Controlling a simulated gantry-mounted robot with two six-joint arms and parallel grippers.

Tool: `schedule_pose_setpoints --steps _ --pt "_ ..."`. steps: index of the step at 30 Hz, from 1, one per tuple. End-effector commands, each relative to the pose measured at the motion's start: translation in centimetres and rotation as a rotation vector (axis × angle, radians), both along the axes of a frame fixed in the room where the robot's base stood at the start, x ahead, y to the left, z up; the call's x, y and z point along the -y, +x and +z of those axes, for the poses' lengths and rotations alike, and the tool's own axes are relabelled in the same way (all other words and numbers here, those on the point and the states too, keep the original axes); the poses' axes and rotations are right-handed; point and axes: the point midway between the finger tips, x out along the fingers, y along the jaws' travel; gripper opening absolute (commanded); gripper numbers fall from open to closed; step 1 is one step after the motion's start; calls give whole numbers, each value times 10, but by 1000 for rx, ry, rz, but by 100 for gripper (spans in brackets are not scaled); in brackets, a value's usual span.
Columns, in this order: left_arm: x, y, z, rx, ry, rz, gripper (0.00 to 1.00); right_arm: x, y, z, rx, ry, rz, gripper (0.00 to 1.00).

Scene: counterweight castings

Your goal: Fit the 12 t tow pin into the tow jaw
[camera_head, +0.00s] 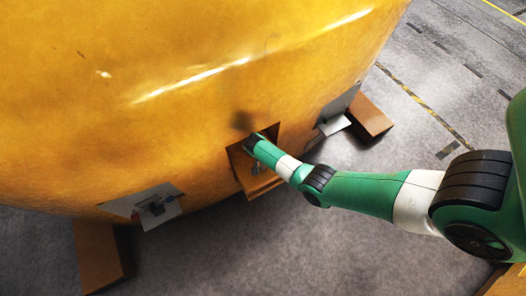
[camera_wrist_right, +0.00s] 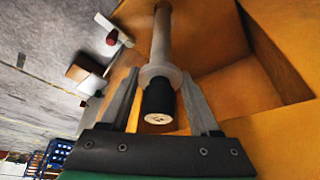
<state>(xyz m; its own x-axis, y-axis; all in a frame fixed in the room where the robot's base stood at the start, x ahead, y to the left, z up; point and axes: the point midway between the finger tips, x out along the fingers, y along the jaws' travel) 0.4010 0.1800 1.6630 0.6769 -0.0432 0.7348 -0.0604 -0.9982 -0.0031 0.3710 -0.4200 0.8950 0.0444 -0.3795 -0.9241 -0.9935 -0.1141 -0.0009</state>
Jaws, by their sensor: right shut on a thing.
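The tow jaw (camera_head: 262,186) is a square orange recess low in the big yellow casting (camera_head: 200,90). My right gripper (camera_wrist_right: 161,82) is at this recess, and its fingers are hidden or too small to make out in the head view. In the right wrist view its two grey fingers are shut on the tow pin (camera_wrist_right: 162,40), which has a grey shaft, a wide collar and a black end. The shaft points away from the gripper among the orange jaw walls (camera_wrist_right: 235,85). I cannot tell whether its far end is in a hole. My left gripper is not in view.
Brown blocks (camera_head: 370,114) and (camera_head: 100,258) stand at the casting's base. Pale plates (camera_head: 150,205) and (camera_head: 338,108) sit on either side of the jaw. A red-tipped part (camera_wrist_right: 112,38) and blue crates (camera_wrist_right: 58,154) show in the wrist view. Grey floor lies open in front.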

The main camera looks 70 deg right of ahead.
Motion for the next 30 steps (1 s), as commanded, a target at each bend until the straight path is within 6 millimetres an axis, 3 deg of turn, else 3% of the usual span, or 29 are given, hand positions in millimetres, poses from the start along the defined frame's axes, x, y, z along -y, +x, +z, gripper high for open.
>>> schedule_pose_setpoints --steps 15,30 --pt "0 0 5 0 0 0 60 1 2 2 4 -4 0 0" --pt "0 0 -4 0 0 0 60 1 2 -9 5 -4 1 0"
